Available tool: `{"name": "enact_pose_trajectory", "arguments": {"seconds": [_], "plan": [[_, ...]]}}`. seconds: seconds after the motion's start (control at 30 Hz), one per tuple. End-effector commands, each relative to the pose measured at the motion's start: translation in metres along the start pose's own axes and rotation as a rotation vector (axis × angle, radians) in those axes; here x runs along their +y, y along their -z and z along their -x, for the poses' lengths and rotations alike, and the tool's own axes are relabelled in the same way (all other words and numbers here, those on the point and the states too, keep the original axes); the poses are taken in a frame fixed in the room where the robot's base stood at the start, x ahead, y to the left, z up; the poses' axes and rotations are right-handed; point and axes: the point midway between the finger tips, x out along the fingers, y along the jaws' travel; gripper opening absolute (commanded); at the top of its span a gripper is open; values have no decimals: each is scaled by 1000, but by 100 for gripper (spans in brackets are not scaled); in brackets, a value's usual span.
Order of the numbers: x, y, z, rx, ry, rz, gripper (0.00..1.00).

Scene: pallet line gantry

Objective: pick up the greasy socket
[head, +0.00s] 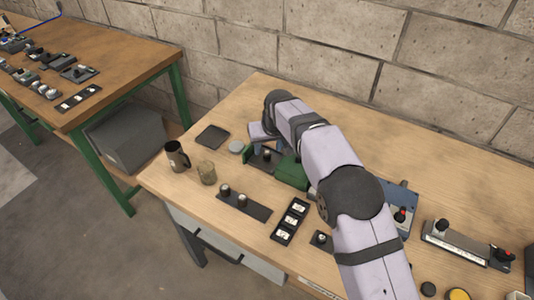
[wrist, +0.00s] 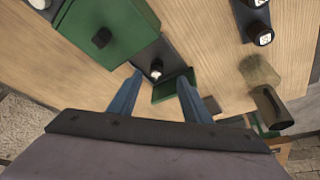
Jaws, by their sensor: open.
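A small dark socket-like piece with a shiny top (wrist: 156,68) stands on the dark base between the two green parts of a vise-like fixture (wrist: 105,28). No contact is visible. Two similar dark sockets (head: 225,189) (head: 242,199) stand on a black strip (head: 262,213). I cannot tell from the pictures which one is greasy.
A dark mug (head: 177,157) and a glass jar (head: 208,172) stand left of the fixture (head: 291,173). A black tray (head: 213,137) and a grey disc (head: 237,147) lie nearby. A black three-cell holder (head: 290,222) is in front. Bare wood lies behind my arm.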

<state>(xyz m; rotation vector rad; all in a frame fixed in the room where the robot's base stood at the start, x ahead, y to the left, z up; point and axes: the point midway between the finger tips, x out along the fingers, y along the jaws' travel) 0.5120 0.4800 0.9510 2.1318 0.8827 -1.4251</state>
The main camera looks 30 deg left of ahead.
Motion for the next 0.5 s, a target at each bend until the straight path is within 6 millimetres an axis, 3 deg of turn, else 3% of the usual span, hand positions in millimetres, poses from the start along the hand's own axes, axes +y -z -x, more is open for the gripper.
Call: {"name": "enact_pose_trajectory", "arguments": {"seconds": [0.5], "plan": [[1,1,-21,2,0,-2,44]]}}
